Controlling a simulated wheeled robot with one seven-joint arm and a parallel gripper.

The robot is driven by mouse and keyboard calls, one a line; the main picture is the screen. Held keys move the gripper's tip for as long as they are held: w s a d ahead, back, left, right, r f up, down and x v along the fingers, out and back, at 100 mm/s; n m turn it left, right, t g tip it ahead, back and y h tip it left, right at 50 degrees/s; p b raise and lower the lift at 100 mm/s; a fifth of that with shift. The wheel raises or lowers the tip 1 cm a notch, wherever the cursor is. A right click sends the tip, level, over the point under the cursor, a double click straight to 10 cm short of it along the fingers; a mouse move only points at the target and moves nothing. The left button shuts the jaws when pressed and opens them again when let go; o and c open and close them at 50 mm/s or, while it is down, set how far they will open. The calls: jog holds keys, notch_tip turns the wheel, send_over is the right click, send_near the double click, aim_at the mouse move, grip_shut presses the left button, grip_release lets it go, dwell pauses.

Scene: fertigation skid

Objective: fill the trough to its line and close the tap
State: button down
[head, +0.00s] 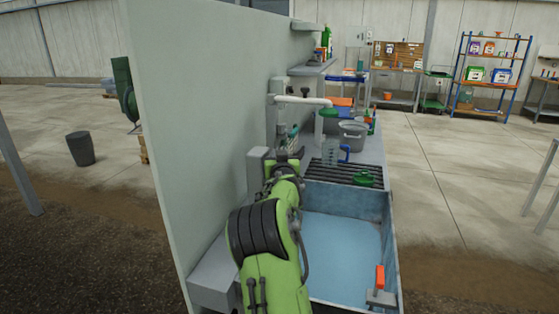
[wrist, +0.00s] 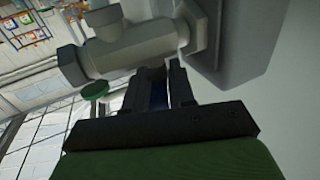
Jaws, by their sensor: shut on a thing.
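The trough (head: 391,225) is a blue-grey open basin at the lower right of the head view. Its inside shows a flat light blue surface; I cannot tell the level, and I make out no fill line. The tap (wrist: 125,50) shows in the wrist view as a grey valve body on a grey wall block. My gripper (wrist: 166,78) is just below it, its dark jaws shut on a dark blue piece, apparently the tap's handle (wrist: 159,95). The jaws hide most of this piece. In the head view my arm covers the tap, and water flow cannot be seen.
A slatted rack (head: 335,174) spans the trough's far end, with a green item (head: 363,179) on it. A clear jug (head: 330,152) and grey bucket (head: 352,134) stand beyond. A panel wall (head: 205,130) closes the left. An orange-handled fitting (head: 380,278) sits at the near right corner.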

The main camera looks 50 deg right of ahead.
jog(key=n+y, duration=0.1)
jog(key=n+t+y, duration=0.2)
jog(key=shift+s+d+y, duration=0.2)
jog(key=shift+d+y, duration=0.05)
jog(key=shift+y, duration=0.05)
jog(key=shift+r+n+t+y+p, duration=0.15)
jog(key=shift+n+t+y+p, duration=0.3)
jog(key=shift+n+t+y, duration=0.55)
jog(key=n+y+p, duration=0.1)
jog(key=p, duration=0.1)
jog(key=y+p, duration=0.1)
jog(key=y, duration=0.1)
jog(key=shift+w+a+r+n+y+p, duration=0.1)
jog(key=shift+r+n+y+p, duration=0.05)
jog(key=shift+n+y+p, duration=0.2)
jog(key=n+y+p, duration=0.1)
jog(key=p, duration=0.2)
jog(key=shift+y, duration=0.25)
jog(key=shift+a+f+n+y+p, duration=0.1)
jog(key=shift+f+n+y+p, duration=0.1)
jog(key=shift+n+y+p, duration=0.85)
jog(key=shift+m+h+p, duration=0.25)
jog(key=shift+m+p, duration=0.05)
jog(key=shift+m, duration=0.2)
jog(key=c, duration=1.1)
grip_release()
jog(key=shift+w+f, duration=0.1)
